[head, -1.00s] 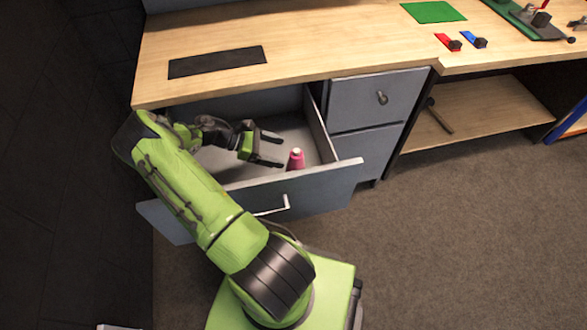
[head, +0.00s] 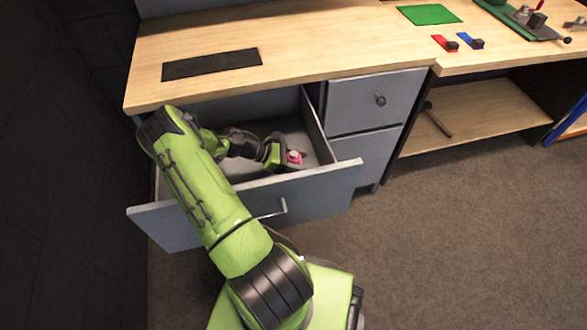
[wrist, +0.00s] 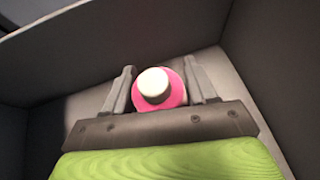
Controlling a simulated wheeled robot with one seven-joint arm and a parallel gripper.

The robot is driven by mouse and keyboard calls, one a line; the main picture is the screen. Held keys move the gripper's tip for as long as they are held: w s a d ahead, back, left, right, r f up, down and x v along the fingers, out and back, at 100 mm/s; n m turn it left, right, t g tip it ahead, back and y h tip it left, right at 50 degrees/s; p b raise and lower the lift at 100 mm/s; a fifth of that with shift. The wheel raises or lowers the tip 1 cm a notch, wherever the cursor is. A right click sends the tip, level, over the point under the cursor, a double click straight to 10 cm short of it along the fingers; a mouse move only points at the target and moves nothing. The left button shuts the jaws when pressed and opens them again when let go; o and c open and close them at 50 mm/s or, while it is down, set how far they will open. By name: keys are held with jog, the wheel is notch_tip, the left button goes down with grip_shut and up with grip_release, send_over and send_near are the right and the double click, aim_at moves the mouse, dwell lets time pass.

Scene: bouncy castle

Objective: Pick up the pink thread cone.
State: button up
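The pink thread cone (wrist: 160,96), with a white top, stands in the open drawer (head: 245,204). In the wrist view it sits between the two fingers of my gripper (wrist: 160,88). A narrow gap shows on each side, with the left finger close to the cone and the right finger slightly off it. In the head view my gripper (head: 294,160) is down inside the drawer around the cone (head: 294,157), and only the cone's upper part shows there. The cone's base is hidden.
The drawer's front panel and right side wall stand close to my gripper. The wooden desk top (head: 300,62) overhangs the back of the drawer, with a black mat (head: 212,64) on it. Closed drawers (head: 372,102) are to the right. Open carpet (head: 470,240) lies in front.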

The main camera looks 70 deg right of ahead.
jog(key=c, duration=0.6)
jog(key=shift+o, duration=0.2)
jog(key=shift+r, duration=0.15)
